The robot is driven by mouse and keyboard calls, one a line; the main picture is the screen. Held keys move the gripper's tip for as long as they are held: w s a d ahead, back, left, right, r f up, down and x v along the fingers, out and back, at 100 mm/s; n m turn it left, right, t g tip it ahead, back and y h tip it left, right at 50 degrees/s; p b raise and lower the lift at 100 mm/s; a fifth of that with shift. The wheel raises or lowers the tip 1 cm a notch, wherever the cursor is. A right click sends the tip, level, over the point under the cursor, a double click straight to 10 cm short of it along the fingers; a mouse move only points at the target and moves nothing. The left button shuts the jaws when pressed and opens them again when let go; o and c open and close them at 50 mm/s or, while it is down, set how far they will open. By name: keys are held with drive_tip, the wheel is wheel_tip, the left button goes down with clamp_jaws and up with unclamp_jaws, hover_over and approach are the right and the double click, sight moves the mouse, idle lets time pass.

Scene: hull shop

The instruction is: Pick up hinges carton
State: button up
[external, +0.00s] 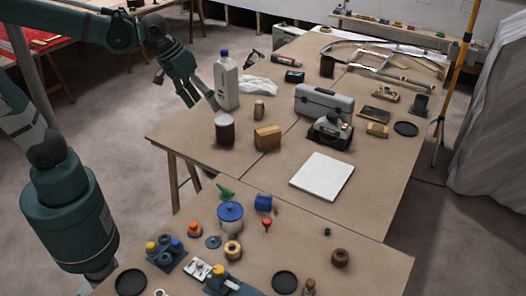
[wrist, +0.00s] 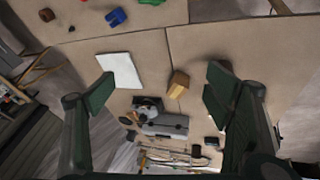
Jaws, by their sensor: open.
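The hinges carton is most likely the small tan cardboard box (external: 267,137) on the brown table, right of a dark brown jar (external: 225,130). I cannot read any label on it. In the wrist view the box (wrist: 178,84) lies between my two fingers in the picture, nearer the right one, and well beyond their tips. My gripper (external: 187,92) is in the air above the table's left edge, up and left of the box. Its fingers are spread wide in the wrist view (wrist: 158,94), with nothing between them.
A white jug (external: 226,84) stands close to my gripper. A white panel (external: 322,177) lies in front, with bare tabletop around.

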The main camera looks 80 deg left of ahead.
drive_tip(key=w+a+f+n+g, duration=0.15)
drive_tip(key=w+a+n, duration=0.25)
drive_tip(key=w, duration=0.4)
drive_tip(key=n+g+h+p, duration=0.2)
drive_tip(key=n+g, duration=0.1)
drive_tip(key=n, duration=0.6)
hover_over(267, 129)
drive_tip(key=f, duration=2)
drive_tip(key=shift+s+a+f, duration=0.1)
drive_tip(key=shift+a+f, duration=0.1)
drive_tip(key=shift+f, duration=0.2)
drive_tip(key=shift+a+f+n, duration=0.15)
drive_tip(key=shift+f+n, duration=0.2)
drive_tip(key=shift+n, duration=0.05)
drive_tip(key=shift+f, duration=0.15)
drive_tip(key=shift+f, duration=1.1)
drive_tip(key=shift+d+f, duration=0.15)
drive_tip(key=shift+d, duration=0.05)
drive_tip(key=shift+d+f+b, duration=0.15)
drive_tip(key=shift+f+b, duration=0.15)
drive_tip(key=shift+f, duration=0.95)
drive_tip(key=shift+d+f+b, duration=0.1)
drive_tip(key=shift+f+b, duration=0.15)
drive_tip(key=shift+f, duration=0.95)
